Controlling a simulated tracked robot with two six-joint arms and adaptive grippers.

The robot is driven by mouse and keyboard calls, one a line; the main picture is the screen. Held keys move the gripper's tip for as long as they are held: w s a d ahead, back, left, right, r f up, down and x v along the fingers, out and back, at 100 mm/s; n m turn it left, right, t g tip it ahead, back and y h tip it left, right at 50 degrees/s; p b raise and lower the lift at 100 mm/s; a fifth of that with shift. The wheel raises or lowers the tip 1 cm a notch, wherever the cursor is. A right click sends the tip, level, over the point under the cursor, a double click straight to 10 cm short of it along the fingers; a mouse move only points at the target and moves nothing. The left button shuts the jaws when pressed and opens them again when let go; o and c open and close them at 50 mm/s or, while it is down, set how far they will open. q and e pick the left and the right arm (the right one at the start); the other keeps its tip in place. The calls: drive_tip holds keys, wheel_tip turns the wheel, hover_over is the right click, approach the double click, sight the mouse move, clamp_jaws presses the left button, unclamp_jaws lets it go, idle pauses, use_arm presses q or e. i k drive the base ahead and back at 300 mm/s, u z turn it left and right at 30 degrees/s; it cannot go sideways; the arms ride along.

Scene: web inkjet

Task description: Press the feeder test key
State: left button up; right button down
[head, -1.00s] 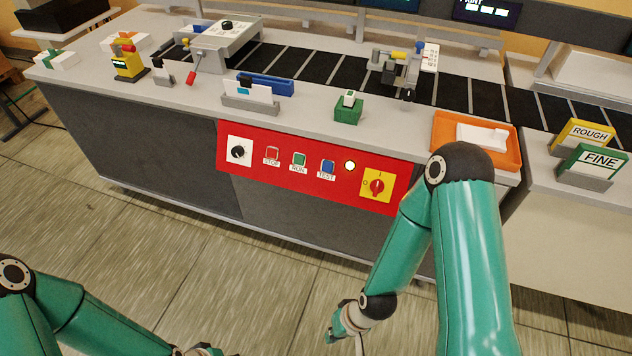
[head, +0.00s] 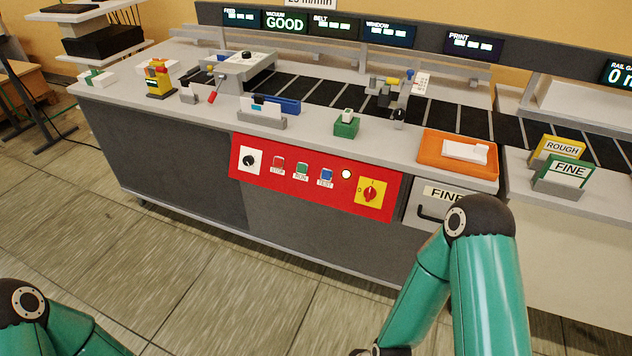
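The blue TEST key (head: 326,175) sits on the red control panel (head: 330,203) on the front of the machine. Left of it are the green RUN key (head: 302,169) and the red STOP key (head: 279,163). Right of it is a pale round lamp (head: 346,174). My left arm shows only at the lower left corner and its gripper is out of the frame. My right arm comes up at the lower right, in front of the machine, and bends down; its gripper is below the frame edge. Neither arm touches the panel.
A black knob (head: 250,160) and a yellow plate with a red rotary switch (head: 369,194) flank the keys. An orange tray (head: 432,158) and the ROUGH (head: 560,149) and FINE (head: 568,172) signs stand on the right. The floor before the panel is clear.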

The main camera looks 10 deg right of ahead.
sight(327, 175)
drive_tip(key=z, duration=0.15)
drive_tip(key=i, duration=0.9)
drive_tip(key=u, duration=0.1)
